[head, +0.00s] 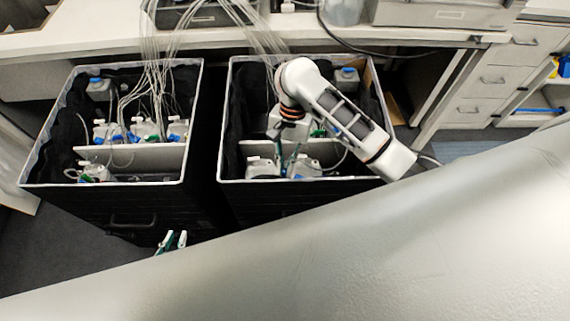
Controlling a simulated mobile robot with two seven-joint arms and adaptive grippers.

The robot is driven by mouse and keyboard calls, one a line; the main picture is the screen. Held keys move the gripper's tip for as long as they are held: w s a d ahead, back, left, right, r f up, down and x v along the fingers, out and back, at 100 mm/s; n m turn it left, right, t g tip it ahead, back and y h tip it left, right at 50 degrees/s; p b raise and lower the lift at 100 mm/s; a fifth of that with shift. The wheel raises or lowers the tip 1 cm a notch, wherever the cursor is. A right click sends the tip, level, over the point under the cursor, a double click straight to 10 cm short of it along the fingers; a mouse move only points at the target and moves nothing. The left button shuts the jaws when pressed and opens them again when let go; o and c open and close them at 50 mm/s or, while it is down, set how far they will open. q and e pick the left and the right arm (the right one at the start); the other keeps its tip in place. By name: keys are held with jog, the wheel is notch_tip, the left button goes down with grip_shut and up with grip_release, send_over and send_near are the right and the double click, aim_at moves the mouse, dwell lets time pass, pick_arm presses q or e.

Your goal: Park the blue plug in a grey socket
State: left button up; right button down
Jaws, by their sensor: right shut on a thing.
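My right gripper (286,165) reaches down into the right black box (222,150), its greenish fingers just above the white bottles at the front. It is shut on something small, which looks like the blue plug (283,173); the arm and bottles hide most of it. My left gripper (172,240) shows only its two fingertips, in front of the left black box (187,150). They are apart, with nothing visible between them. I cannot make out a grey socket clearly at this size.
Both boxes have pale rims, a divider (150,155) and white bottles with blue or green caps. Thin clear tubes (165,60) hang from the bench (95,40) into them. Drawers (500,80) stand at the right. My own pale arm covers the lower right.

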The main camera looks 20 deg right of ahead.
jog(key=shift+f, duration=0.15)
jog(key=c, duration=2)
grip_release()
jog(key=shift+c, duration=0.2)
jog(key=v, duration=1.2)
